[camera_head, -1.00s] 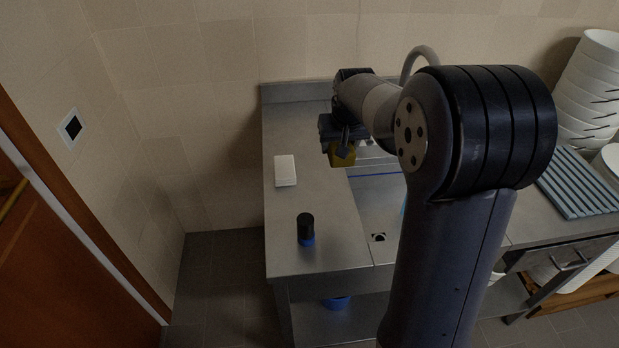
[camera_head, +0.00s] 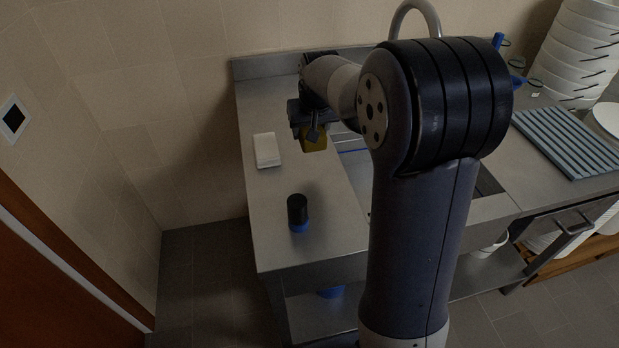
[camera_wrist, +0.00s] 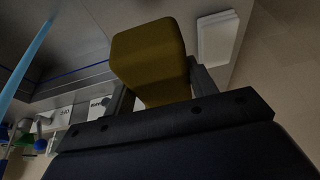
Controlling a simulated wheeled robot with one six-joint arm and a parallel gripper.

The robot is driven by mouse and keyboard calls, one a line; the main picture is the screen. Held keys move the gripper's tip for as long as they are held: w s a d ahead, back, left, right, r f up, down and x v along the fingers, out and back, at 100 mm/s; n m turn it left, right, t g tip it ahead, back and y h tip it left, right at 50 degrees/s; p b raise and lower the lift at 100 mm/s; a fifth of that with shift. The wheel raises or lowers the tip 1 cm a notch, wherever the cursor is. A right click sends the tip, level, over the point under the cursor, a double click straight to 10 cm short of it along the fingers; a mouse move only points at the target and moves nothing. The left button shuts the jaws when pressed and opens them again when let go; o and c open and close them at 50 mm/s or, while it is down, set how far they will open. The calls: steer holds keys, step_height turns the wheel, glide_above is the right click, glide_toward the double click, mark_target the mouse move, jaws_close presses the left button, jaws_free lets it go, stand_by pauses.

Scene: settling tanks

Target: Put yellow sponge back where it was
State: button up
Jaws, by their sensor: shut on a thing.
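The yellow sponge (camera_head: 315,140) is held in my gripper (camera_head: 313,130), above the steel counter (camera_head: 262,215) near the sink edge. In the wrist view the sponge (camera_wrist: 150,58) sits between the two fingers of my gripper (camera_wrist: 155,88), which are shut on it. The sponge looks clear of the counter, though the exact height cannot be told. My arm hides much of the sink in the head view.
A white block (camera_head: 267,150) lies on the counter left of my gripper. A dark bottle with a blue base (camera_head: 298,212) stands nearer the front. A ribbed blue-grey rack (camera_head: 570,143) and stacked white bowls (camera_head: 585,50) are at right. The counter between is bare.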

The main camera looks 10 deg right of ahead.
mark_target(309, 168)
step_height(309, 168, down, 11)
steer(key=shift+r+p, duration=0.1)
steer(key=shift+p, duration=0.25)
steer(key=o, duration=1)
steer(key=shift+c, duration=0.2)
steer(key=v, duration=1.2)
steer(key=shift+s+b, duration=0.1)
steer(key=shift+b, duration=0.25)
